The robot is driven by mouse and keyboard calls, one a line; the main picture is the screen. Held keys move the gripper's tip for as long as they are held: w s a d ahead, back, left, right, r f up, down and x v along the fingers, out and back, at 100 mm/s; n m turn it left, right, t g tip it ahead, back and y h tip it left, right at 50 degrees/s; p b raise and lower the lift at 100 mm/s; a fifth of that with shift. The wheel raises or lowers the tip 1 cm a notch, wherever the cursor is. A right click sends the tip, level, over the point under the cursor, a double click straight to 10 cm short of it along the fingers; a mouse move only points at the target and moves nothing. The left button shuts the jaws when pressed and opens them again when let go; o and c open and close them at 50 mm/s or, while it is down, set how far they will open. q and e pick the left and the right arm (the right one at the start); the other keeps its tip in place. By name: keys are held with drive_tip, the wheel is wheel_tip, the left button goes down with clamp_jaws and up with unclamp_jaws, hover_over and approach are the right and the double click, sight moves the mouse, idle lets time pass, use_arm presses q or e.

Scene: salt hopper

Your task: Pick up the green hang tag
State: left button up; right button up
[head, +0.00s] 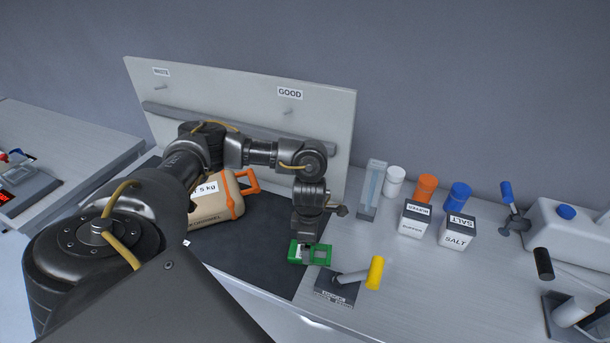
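The green hang tag (320,254) shows at the right front corner of the dark mat, in the head view. It has a pale opening on its right half. My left gripper (307,245) points down right over the tag's left half and hides part of it. The fingers are too dark and covered to show whether they are apart or closed on the tag, and contact is unclear. My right gripper is not in view.
A yellow-handled lever (374,273) stands close to the tag's right. A 5 kg container (215,207) with orange trim sits behind my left forearm. The upright board (330,115) has WASTE and GOOD pegs.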

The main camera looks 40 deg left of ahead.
sight(294, 256)
use_arm(q)
wheel_tip(294, 256, down, 4)
drive_tip(key=shift+r+p, duration=0.1)
drive_tip(key=shift+p, duration=0.7)
drive_tip(key=shift+f, duration=0.4)
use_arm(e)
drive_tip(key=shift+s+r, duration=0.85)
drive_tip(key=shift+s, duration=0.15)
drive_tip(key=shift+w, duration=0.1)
use_arm(q)
drive_tip(key=shift+c, duration=1)
drive_tip(key=c, duration=1)
drive_tip(key=shift+o, duration=0.2)
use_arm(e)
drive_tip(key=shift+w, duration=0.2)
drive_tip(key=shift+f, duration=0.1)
